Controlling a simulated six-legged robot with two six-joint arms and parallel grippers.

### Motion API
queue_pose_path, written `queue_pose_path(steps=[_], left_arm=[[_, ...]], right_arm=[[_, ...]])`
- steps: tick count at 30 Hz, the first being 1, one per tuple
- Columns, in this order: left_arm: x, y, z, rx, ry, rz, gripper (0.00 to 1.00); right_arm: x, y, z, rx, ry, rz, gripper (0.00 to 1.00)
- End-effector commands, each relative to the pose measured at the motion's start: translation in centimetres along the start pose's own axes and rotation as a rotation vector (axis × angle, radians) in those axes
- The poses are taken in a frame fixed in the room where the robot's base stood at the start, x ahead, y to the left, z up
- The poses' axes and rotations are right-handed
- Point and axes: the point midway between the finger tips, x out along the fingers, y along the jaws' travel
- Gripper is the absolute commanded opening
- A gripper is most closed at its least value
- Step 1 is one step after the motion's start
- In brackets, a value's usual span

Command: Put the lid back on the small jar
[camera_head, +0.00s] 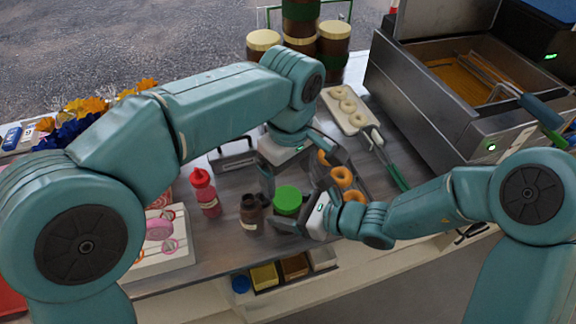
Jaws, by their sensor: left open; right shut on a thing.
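A round green lid (287,193) shows near the front of the steel counter, with a darker green side beneath it. I cannot tell whether it sits on a jar, as the gripper covers its lower part. My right gripper (300,206) is shut on this green-topped thing from the right. A small dark brown jar (252,222) with a pale label stands just to its left; its dark top is hard to make out. My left gripper (303,175) is open above and behind the green lid, with its fingers apart and empty.
A red squeeze bottle (205,194) stands left of the brown jar. Ring doughnuts (341,176) lie behind my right gripper, and a pale tray (360,122) holds more. A fryer (470,110) stands at right. Below the front edge are small bins (264,276) and a blue round thing (241,284).

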Motion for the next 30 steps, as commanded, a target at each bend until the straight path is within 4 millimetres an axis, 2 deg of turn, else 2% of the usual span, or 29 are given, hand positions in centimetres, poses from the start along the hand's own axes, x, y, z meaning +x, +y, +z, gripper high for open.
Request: queue_pose_path(steps=[6, 12, 23, 24, 29, 30], left_arm=[[3.6, -0.1, 0.0, -0.001, -0.001, -0.003, 0.88], [5.9, -0.1, 0.0, 0.0, 0.001, -0.002, 0.88], [6.5, 0.0, 0.0, 0.0, 0.001, 0.001, 0.88], [6.5, 0.0, 0.0, 0.0, 0.001, 0.001, 0.84], [6.5, 0.0, 0.0, 0.0, 0.001, 0.001, 0.32], [6.5, 0.0, 0.0, 0.0, 0.001, 0.001, 0.3]], right_arm=[[0.0, 0.0, 0.1, -0.001, -0.002, -0.001, 0.0], [0.0, 0.0, 0.1, -0.001, -0.002, -0.001, 0.0], [0.0, 0.0, 0.1, -0.001, -0.002, -0.001, 0.0], [0.0, 0.0, 0.1, -0.001, -0.002, -0.001, 0.0], [0.0, 0.0, 0.1, -0.001, -0.002, 0.0, 0.0], [0.0, 0.0, 0.1, -0.001, -0.002, 0.0, 0.0]])
